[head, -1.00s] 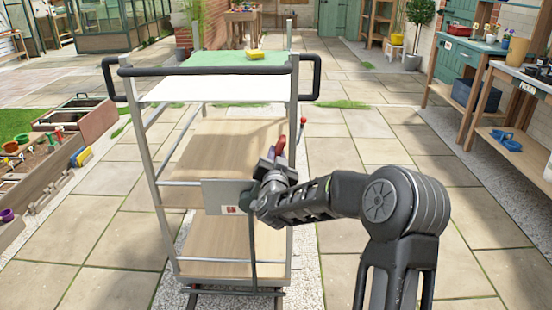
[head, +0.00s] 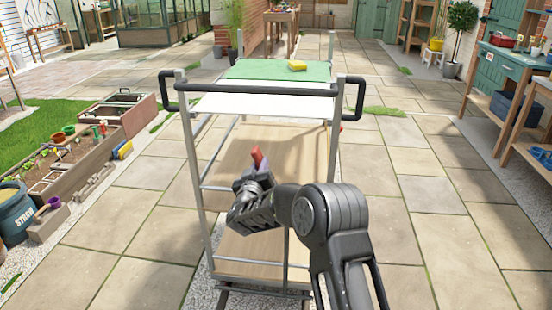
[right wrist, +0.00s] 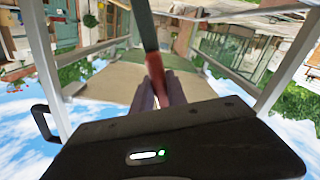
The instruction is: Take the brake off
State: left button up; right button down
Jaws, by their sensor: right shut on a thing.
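The trolley (head: 337,150) is a grey metal frame with wooden shelves and a black push handle (head: 262,89). My right gripper (head: 255,172) is at its near side, below the handle and between the two near posts. It is shut on a red-topped lever (head: 258,158), taken to be the brake lever. My arm hides the lever's lower part in the head view. My left gripper is out of view.
Planter beds (head: 75,165) stand at the left. Workbenches (head: 512,70) stand at the right. The paving on both sides of the trolley is clear.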

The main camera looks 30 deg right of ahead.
jog(key=shift+w+a+f+n, duration=0.3)
jog(key=shift+w+a+n, duration=0.1)
jog(key=shift+a, duration=0.15)
jog(key=shift+w+a+f+n, duration=0.3)
jog(key=shift+w+a+n, duration=0.1)
jog(key=shift+a, duration=0.1)
jog(key=c, duration=1.4)
grip_release()
jog(key=shift+a+f, duration=0.1)
jog(key=shift+o, duration=0.4)
jog(key=v, duration=0.7)
jog(key=shift+s+a+p, duration=0.25)
jog(key=shift+s+p, duration=0.05)
